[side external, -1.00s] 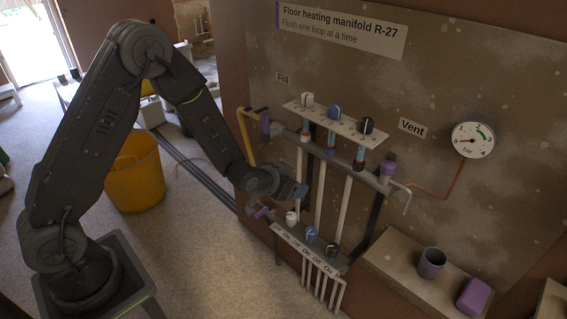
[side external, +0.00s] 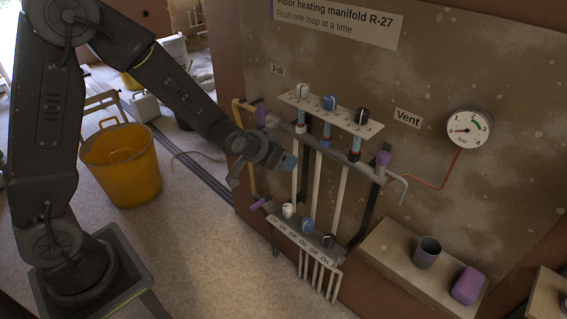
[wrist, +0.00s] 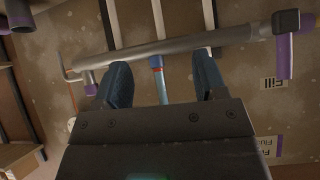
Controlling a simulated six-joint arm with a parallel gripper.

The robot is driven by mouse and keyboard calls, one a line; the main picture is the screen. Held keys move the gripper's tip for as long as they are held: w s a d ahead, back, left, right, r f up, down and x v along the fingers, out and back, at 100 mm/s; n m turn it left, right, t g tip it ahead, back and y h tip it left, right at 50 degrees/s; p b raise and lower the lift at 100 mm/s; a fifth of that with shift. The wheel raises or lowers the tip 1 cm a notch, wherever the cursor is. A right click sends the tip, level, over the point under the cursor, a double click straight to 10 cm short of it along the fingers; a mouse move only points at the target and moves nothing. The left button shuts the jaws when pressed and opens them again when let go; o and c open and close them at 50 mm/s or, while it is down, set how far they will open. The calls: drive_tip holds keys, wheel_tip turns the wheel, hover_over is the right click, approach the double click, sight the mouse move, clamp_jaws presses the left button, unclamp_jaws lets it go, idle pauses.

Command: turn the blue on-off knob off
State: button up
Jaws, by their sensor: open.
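The blue on-off knob (side external: 308,225) is the middle one of three knobs on the lower plate (side external: 290,239), between a white knob (side external: 288,210) and a black knob (side external: 328,241). The plate carries On and Off marks; the knob's pointer is too small to read. My gripper (side external: 265,172) is open and empty, above and left of this knob, by the left pipes. In the wrist view its two fingers are spread (wrist: 163,78), with a blue-and-red flow tube (wrist: 158,66) showing between them. The lower knobs do not show in the wrist view.
An upper plate (side external: 345,118) has another blue knob (side external: 329,103) between white and black ones. A grey horizontal bar (side external: 340,161) with purple-handled valves crosses the pipes. A shelf (side external: 385,256) at right holds a cup (side external: 427,252) and a purple block (side external: 468,285).

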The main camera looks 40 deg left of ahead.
wheel_tip(320, 180, down, 13)
drive_tip(key=w+d+t, duration=0.2)
drive_tip(key=t, duration=0.2)
approach(304, 224)
drive_tip(key=shift+n, duration=0.3)
drive_tip(key=x, duration=1.2)
drive_tip(key=shift+s+d+f, duration=0.1)
drive_tip(key=c, duration=0.9)
